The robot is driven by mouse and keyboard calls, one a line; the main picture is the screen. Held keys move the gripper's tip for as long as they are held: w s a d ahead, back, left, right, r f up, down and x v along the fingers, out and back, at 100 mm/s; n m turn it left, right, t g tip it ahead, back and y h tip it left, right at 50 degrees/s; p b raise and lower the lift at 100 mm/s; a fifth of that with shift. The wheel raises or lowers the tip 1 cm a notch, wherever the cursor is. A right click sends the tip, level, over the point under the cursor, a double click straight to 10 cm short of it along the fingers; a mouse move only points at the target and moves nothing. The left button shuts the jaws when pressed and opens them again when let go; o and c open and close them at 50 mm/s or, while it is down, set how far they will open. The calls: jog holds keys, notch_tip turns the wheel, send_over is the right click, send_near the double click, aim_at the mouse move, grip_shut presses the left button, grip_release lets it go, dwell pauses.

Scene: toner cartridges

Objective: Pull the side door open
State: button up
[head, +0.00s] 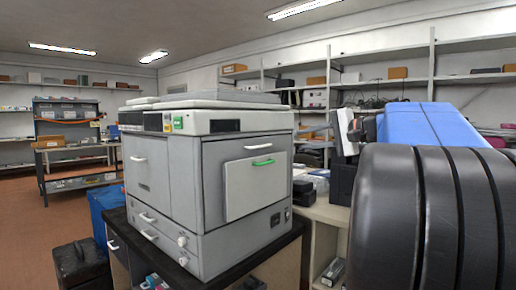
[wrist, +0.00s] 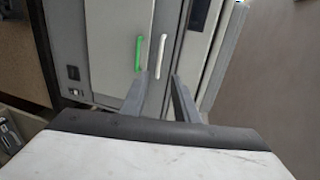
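The grey printer (head: 170,165) stands on a dark-topped stand. Its side door (head: 246,195) is a light grey panel on the right side face and looks shut. A green handle (head: 263,162) is near the door's top edge, with a white handle (head: 258,147) just above it. In the wrist view, the side door (wrist: 108,45), the green handle (wrist: 139,52) and the white handle (wrist: 160,56) appear turned sideways. My gripper (wrist: 160,92) is open and empty, its fingers apart and pointing at the side face, short of the handles. The head view does not show its fingers.
The stand (head: 285,243) has a dark top. A pale counter (head: 325,212) with clutter adjoins on the right. A black case (head: 80,262) and a blue bin (head: 102,207) are at the left. Wall shelves (head: 385,84) are behind. Open floor lies at the left.

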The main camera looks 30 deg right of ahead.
aim_at(263, 146)
jog(key=x, duration=1.7)
jog(key=shift+w, duration=0.2)
jog(key=shift+c, duration=0.7)
grip_shut()
